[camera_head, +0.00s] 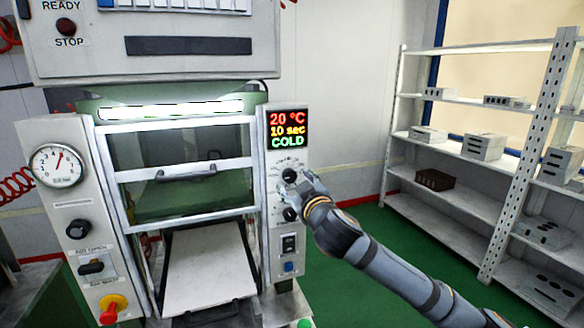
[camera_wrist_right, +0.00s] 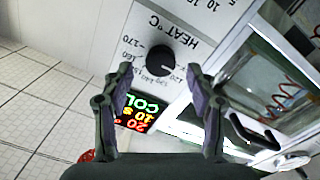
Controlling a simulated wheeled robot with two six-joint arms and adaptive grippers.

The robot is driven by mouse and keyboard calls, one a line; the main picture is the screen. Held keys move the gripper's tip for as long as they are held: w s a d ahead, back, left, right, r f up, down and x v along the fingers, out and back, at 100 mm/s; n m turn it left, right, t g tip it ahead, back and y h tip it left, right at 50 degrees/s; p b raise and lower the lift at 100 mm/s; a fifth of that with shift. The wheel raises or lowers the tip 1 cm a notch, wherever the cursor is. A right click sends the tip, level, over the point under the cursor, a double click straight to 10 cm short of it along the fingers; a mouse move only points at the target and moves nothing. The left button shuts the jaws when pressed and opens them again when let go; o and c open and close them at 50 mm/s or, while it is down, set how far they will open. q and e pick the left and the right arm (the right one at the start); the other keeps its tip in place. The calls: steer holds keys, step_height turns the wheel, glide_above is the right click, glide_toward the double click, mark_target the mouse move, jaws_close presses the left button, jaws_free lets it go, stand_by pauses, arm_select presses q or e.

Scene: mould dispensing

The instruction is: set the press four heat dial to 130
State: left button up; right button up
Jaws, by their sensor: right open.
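The black heat dial (camera_head: 289,175) is the upper knob on the press's right control panel. In the right wrist view the dial (camera_wrist_right: 159,60) appears upside down, with HEAT °C and scale numbers printed around it. I cannot clearly read its setting. The display (camera_head: 288,130) above it reads 20 °C, 10 sec, COLD. My right gripper (camera_head: 303,183) is at the panel beside the dial. In the right wrist view my right gripper (camera_wrist_right: 159,72) is open, with the dial just beyond and between its fingertips, apparently ungripped. My left gripper is out of view.
A second black knob (camera_head: 290,214) sits just below, close to my right gripper, with a rocker switch (camera_head: 288,243) and blue button (camera_head: 289,267) under it. The press's glazed door (camera_head: 186,172) is at the left. Shelves (camera_head: 440,190) stand at the right.

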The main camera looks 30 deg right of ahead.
mark_target(291, 177)
steer(key=shift+w+d+r+p, duration=0.15)
steer(key=shift+w+r+p, duration=0.15)
steer(key=shift+w, duration=0.25)
steer(key=shift+w+d+f+p, duration=0.15)
steer(key=shift+w+p, duration=0.05)
steer(key=shift+w, duration=0.25)
steer(key=shift+w+d+f+p, duration=0.1)
steer(key=shift+w+f+p, duration=0.05)
steer(key=shift+w, duration=0.3)
steer(key=c, duration=1.1)
